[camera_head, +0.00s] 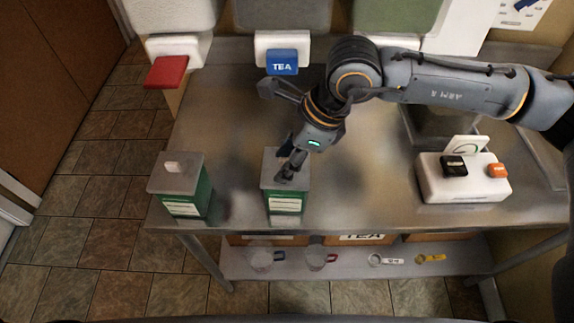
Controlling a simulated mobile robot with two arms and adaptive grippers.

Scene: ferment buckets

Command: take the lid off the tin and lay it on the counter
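Two green tins with white labels and grey lids stand on the steel counter (235,135). The left tin (187,205) has its lid (177,183) on, with a pale knob on top. The other tin (286,204) stands near the front edge, right of it, and its lid (270,172) sits on it. My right gripper (286,174) points down at the top of this second lid. Its fingers cover the middle of the lid, so the knob and any grip on it are hidden. My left gripper is out of view.
A white box (463,187) with black and orange buttons stands right. Free counter lies between it and the tins. A lower shelf (350,260) holds cups and scoops.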

